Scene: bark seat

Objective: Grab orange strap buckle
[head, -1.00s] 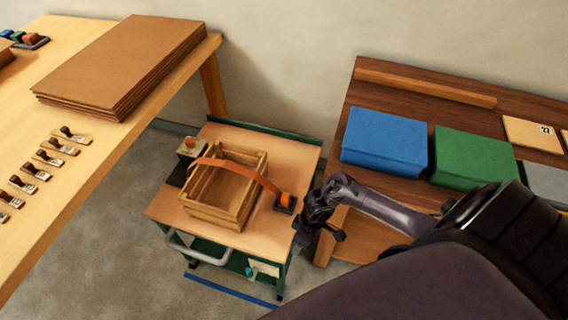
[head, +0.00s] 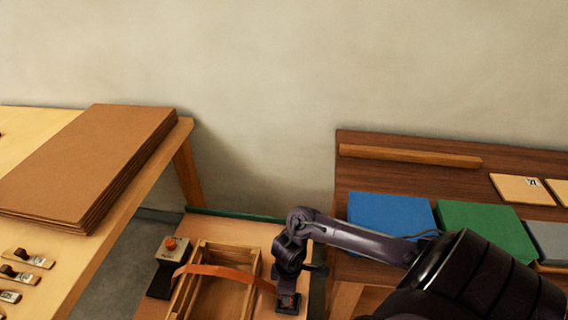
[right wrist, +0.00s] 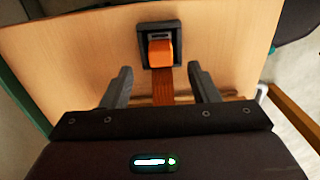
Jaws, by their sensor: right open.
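The orange strap buckle (right wrist: 160,52) sits in a dark square holder (right wrist: 145,33) on the cart top in the right wrist view. The orange strap (right wrist: 162,88) runs from it back between my fingers. My right gripper (right wrist: 159,75) is open, one finger on each side of the strap, with the buckle just ahead of the fingertips. In the head view my right gripper (head: 288,285) is over the holder and hides most of the buckle. The strap (head: 215,270) arches across a wooden crate (head: 249,290). My left gripper is not in view.
The cart top (head: 232,229) also carries a dark block with an orange knob (head: 170,245) left of the crate. A bench with a blue box (head: 390,215) and a green box (head: 485,230) stands to the right. A table with stacked brown boards (head: 90,165) stands to the left.

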